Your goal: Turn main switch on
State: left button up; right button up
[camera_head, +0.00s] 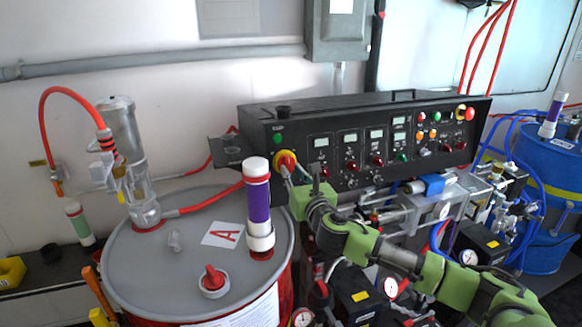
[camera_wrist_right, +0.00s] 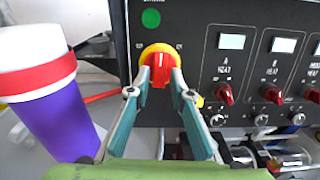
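The main switch (camera_wrist_right: 160,70) is a red rotary knob on a yellow round plate at the left end of the black control panel. In the head view the switch (camera_head: 285,160) is partly covered by my right gripper (camera_head: 288,170). In the right wrist view my right gripper (camera_wrist_right: 160,76) has a finger on each side of the red knob, with the tips close against it, and appears shut on it. The knob's grip points roughly upright. My left gripper is not in view.
The control panel (camera_head: 330,122) carries several knobs, lights and displays. A drum (camera_head: 140,270) marked A, with a purple-banded cylinder (camera_head: 259,205) on its lid, stands close left of my right gripper. Pipes and gauges (camera_head: 440,210) crowd below the panel. A blue drum (camera_head: 550,165) stands at right.

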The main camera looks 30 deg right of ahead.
jog(key=shift+x, duration=0.8)
grip_shut()
jog(key=shift+m, duration=0.5)
jog(key=m+h+p, duration=0.1)
jog(key=m, duration=0.3)
jog(key=shift+a, duration=0.15)
jog(key=shift+r+m+g+h+p, duration=0.1)
jog(key=shift+m+g+h+p, duration=0.4)
jog(key=shift+m, duration=1.7)
